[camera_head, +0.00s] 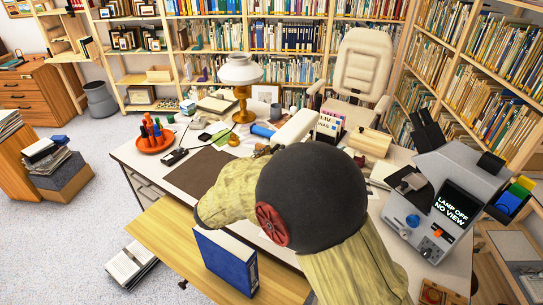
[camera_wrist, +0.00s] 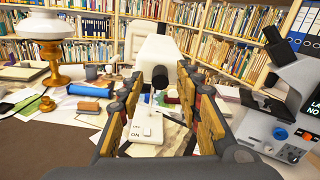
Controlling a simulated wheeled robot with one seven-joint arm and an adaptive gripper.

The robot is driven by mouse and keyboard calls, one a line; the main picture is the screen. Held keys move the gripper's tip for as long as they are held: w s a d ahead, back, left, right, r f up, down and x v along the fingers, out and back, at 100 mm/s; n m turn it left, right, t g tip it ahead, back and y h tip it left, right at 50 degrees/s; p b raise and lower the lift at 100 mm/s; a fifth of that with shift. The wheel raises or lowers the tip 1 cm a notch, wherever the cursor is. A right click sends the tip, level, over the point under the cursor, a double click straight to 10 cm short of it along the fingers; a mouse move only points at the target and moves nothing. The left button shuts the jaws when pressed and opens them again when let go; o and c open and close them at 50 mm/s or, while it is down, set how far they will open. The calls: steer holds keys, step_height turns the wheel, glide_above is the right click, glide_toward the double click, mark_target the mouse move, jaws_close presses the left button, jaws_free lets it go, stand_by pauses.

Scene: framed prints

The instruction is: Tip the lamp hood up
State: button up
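A white hood-like head (camera_wrist: 157,58) with a dark round end faces me in the wrist view, above a pale base (camera_wrist: 146,130) marked "ON". In the head view a white elongated hood (camera_head: 295,127) shows just beyond my arm. A brass lamp with a white shade (camera_head: 240,70) stands further back on the desk; it is at the left of the wrist view (camera_wrist: 48,28). My gripper (camera_wrist: 163,103) is open and empty, its fingers apart on either side of the base and below the hood. My arm hides the gripper in the head view.
A grey viewer (camera_head: 440,195) reading "LAMP OFF NO VIEW" stands at the right. The desk also holds an orange tray of coloured items (camera_head: 155,140), a blue roll (camera_head: 263,130) and a wooden box (camera_head: 369,142). A blue binder (camera_head: 226,265) stands in front. A chair (camera_head: 360,70) is behind.

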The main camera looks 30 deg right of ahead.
steer(key=c, duration=0.4)
jaws_close()
stand_by(0.5)
